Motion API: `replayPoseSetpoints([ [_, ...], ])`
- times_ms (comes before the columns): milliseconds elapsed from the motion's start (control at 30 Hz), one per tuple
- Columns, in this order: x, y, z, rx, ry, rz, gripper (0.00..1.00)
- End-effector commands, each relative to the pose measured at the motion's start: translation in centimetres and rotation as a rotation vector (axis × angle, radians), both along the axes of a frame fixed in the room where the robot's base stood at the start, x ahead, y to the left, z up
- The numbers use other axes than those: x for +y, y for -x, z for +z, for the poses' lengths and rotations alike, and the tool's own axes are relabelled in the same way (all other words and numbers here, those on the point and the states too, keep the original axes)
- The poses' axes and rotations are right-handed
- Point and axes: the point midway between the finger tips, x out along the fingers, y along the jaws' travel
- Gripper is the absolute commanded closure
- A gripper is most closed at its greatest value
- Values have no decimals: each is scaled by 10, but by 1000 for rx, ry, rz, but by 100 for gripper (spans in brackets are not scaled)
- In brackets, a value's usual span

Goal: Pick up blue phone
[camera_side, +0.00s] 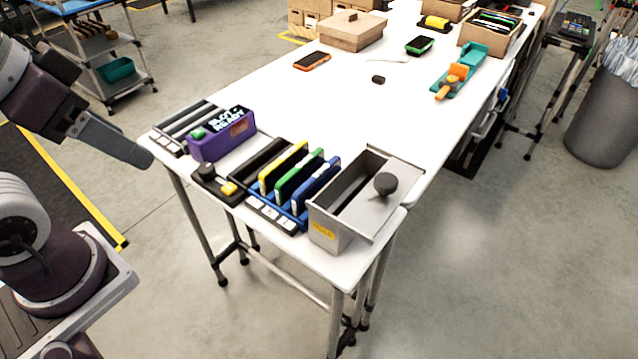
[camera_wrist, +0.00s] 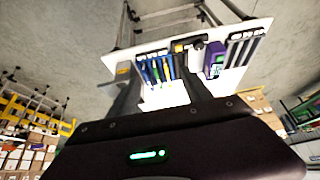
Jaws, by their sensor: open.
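The blue phone (camera_side: 318,188) stands on edge, slightly tilted, in a blue-based rack (camera_side: 270,214) near the table's front edge. A green phone (camera_side: 293,179) and a yellow phone (camera_side: 275,170) stand to its left in the same rack. The blue phone also shows small in the wrist view (camera_wrist: 144,75), between my fingers and partly cut off by them. My gripper (camera_side: 142,160) is at the left in the side view, off the table edge and well apart from the phone. In the wrist view my gripper (camera_wrist: 158,64) has its two fingers apart, with nothing held.
A grey metal box (camera_side: 330,212) with a black-knobbed lid (camera_side: 385,205) stands close right of the blue phone. A purple device (camera_side: 222,136), a black joystick box (camera_side: 215,183) and another rack (camera_side: 185,125) lie to the left. The white table's middle (camera_side: 330,110) is clear.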

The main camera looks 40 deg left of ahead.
Motion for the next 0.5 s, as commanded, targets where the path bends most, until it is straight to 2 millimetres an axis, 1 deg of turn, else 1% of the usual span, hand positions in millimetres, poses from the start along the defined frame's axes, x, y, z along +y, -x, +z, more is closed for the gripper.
replayPoseSetpoints([
  [33, 0, 0, 0, 0, 0, 0, 53],
  [133, 0, 0, 0, 0, 0, 0, 73],
  [167, 0, 0, 0, 0, 0, 0, 75],
  [433, 0, -1, 0, 1, 0, 0, 75],
  [500, -1, -9, 4, 17, 4, -2, 75],
])
